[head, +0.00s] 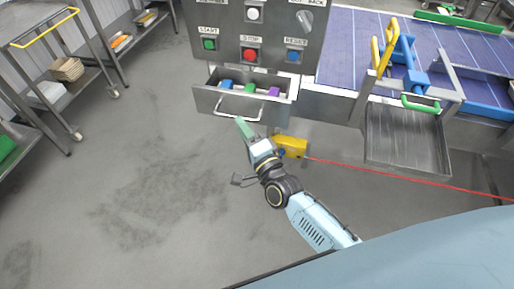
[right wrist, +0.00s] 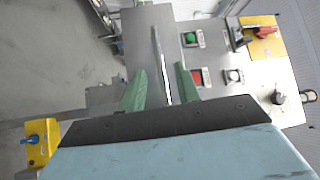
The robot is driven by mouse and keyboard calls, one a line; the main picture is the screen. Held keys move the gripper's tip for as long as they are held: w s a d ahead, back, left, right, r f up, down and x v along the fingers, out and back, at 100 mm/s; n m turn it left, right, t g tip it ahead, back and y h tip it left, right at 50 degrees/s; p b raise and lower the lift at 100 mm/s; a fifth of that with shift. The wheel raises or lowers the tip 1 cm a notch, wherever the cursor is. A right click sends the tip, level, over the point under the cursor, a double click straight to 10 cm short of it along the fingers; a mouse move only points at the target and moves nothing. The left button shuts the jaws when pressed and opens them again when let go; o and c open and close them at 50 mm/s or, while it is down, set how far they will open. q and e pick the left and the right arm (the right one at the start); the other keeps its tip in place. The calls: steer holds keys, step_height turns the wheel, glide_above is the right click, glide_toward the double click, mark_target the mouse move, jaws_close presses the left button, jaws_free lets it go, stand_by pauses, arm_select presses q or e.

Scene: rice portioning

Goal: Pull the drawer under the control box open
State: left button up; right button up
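The grey control box (head: 255,35) has a green START, red STOP and blue RESET button. The drawer (head: 282,112) under it stands partly open, with blue, green and purple items (head: 249,89) showing inside. Its pale bar handle (head: 240,119) is on the front. My right gripper (head: 242,124) is just in front of the handle. In the right wrist view its green fingers (right wrist: 160,88) are apart, with the handle (right wrist: 160,60) in line between them; they do not appear closed on it. My left gripper is not in view.
A yellow device (head: 291,146) with a red beam line stands on the floor beside my right arm. A metal tray (head: 405,145) and purple conveyor (head: 345,50) are to the right. Metal carts (head: 50,75) stand at left. The floor left of the drawer is clear.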

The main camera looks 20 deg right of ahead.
steer(key=v, duration=0.8)
steer(key=shift+s, duration=0.2)
steer(key=shift+f, duration=0.1)
steer(key=s+d+f+n+g+b, duration=0.1)
steer(key=s+f+n+g, duration=0.25)
steer(key=f, duration=0.75)
steer(key=s+d+f+n+g+h, duration=0.1)
steer(key=s+d+f+n+g, duration=0.3)
steer(key=f, duration=0.6)
steer(key=s+a+f+n+g+b, duration=0.15)
steer(key=s+f, duration=0.35)
steer(key=f, duration=0.6)
steer(key=s+d+f+n+g+h, duration=0.1)
steer(key=s+d+f+n+g, duration=0.1)
steer(key=s, duration=0.6)
steer(key=s+d+f+n+g+h, duration=0.1)
steer(key=s+d+f+n+g, duration=0.1)
steer(key=s+f, duration=0.5)
steer(key=s+d+f+n+g, duration=0.2)
steer(key=s+f+g, duration=0.3)
steer(key=s, duration=0.6)
steer(key=shift+d+f+n+h+b, duration=0.25)
steer(key=shift+d+n+h+b, duration=0.15)
steer(key=shift+n, duration=0.3)
